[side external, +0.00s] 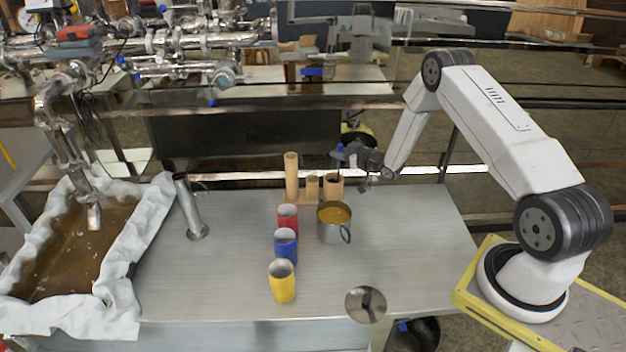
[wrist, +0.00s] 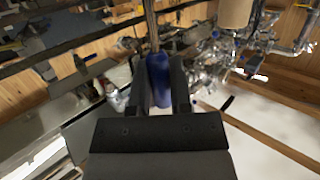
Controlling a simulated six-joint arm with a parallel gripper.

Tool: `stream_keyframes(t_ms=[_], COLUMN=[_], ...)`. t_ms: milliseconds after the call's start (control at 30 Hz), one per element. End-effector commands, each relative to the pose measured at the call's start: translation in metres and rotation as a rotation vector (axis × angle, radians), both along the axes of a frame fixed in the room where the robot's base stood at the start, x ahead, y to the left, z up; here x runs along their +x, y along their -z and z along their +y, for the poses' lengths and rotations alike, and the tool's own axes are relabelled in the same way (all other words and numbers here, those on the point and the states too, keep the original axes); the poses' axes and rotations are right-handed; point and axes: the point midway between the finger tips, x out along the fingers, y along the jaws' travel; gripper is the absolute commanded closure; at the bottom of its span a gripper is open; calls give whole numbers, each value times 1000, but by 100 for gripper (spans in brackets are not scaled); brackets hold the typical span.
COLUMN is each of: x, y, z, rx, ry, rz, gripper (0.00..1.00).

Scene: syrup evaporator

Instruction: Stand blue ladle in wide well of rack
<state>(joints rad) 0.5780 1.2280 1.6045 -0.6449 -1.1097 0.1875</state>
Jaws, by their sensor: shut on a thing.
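The wooden rack (side external: 303,197) stands at the back of the steel table with a tall tube at left, a short narrow tube (side external: 312,186) in the middle and a wide well (side external: 334,189) at right. My gripper (side external: 350,154) is shut on the blue grip of the blue ladle (side external: 340,149), above the wide well. In the wrist view the blue grip (wrist: 159,80) sits between both fingers, with its metal shaft running away from me. In the side view the thin shaft points down at the wide well's mouth. The bowl is hidden, and I cannot tell how deep it is.
A steel pot of amber syrup (side external: 334,216) stands just in front of the rack. Red (side external: 287,217), blue (side external: 286,246) and yellow (side external: 282,282) cups line up left of it. A cloth-lined pan (side external: 150,225) is at far left. The table's right side is clear.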

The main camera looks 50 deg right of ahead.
Motion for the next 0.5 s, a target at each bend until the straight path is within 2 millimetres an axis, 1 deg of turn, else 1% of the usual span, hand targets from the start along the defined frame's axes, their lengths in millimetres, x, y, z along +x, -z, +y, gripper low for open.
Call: stream_keyframes(t_ms=[467,500], x=[0,0], y=[4,4], z=[0,0], rx=[0,0], ry=[0,0], rz=[-1,-1], gripper=[100,72])
